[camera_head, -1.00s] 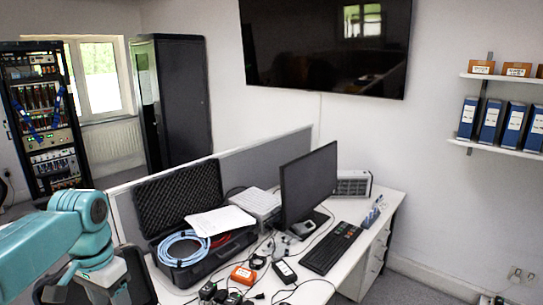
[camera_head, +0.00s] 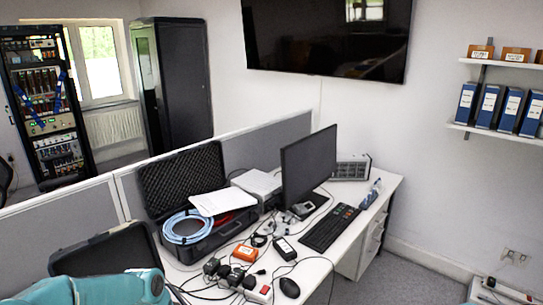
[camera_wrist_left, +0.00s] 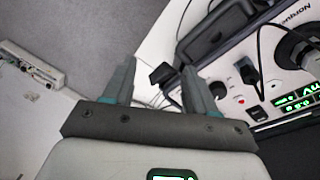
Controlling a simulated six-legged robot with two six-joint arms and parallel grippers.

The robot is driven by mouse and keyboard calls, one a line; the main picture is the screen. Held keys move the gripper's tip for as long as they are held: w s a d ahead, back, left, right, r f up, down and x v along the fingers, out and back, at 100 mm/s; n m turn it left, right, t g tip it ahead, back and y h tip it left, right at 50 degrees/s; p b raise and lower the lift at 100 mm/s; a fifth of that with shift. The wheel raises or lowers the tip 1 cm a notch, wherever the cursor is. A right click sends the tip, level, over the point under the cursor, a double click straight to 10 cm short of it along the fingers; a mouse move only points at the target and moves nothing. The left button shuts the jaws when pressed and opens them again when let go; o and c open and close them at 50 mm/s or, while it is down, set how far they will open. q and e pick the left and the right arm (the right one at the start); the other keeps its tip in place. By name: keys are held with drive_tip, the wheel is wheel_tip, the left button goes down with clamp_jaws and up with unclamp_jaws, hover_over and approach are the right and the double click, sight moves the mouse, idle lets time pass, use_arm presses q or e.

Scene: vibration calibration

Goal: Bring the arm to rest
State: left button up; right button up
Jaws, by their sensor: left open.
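My left arm (camera_head: 110,283) shows in the head view as a teal link at the bottom left; its gripper is outside that view. In the left wrist view my left gripper (camera_wrist_left: 158,84) is open, with its two fingers apart and nothing between them. It hangs above a white desk edge and grey floor. A grey instrument (camera_wrist_left: 275,75) with knobs, a plugged-in cable and green lit digits stands to the right of the fingers. My right gripper is in neither view.
The desk (camera_head: 345,225) carries an open black case (camera_head: 184,178), a monitor (camera_head: 308,167), a keyboard (camera_head: 329,228), a mouse (camera_head: 289,288), an orange device (camera_head: 245,253) and loose cables. A partition (camera_head: 265,143) runs behind it. Grey floor (camera_wrist_left: 75,90) lies left of the fingers.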

use_arm(q)
drive_tip(key=s+d+f+n+h, duration=0.1)
drive_tip(key=s+d+f, duration=0.2)
drive_tip(key=f, duration=0.3)
drive_tip(key=s+d+f+n, duration=0.1)
drive_tip(key=s+d+f, duration=0.15)
drive_tip(key=f, duration=0.35)
drive_tip(key=s+d+f+n, duration=0.1)
drive_tip(key=s+d+f, duration=0.15)
drive_tip(key=s, duration=0.55)
drive_tip(key=s+d+f+n, duration=0.2)
drive_tip(key=s+f, duration=0.2)
drive_tip(key=s, duration=0.4)
wheel_tip(320, 180, down, 10)
drive_tip(key=b, duration=1)
drive_tip(key=shift+w+a+h, duration=0.3)
drive_tip(key=shift+w+h, duration=0.1)
drive_tip(key=shift+w, duration=0.05)
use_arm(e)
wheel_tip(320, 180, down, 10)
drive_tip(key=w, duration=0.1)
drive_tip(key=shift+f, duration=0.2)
use_arm(q)
drive_tip(key=shift+s+r, duration=0.15)
drive_tip(key=shift+r, duration=0.05)
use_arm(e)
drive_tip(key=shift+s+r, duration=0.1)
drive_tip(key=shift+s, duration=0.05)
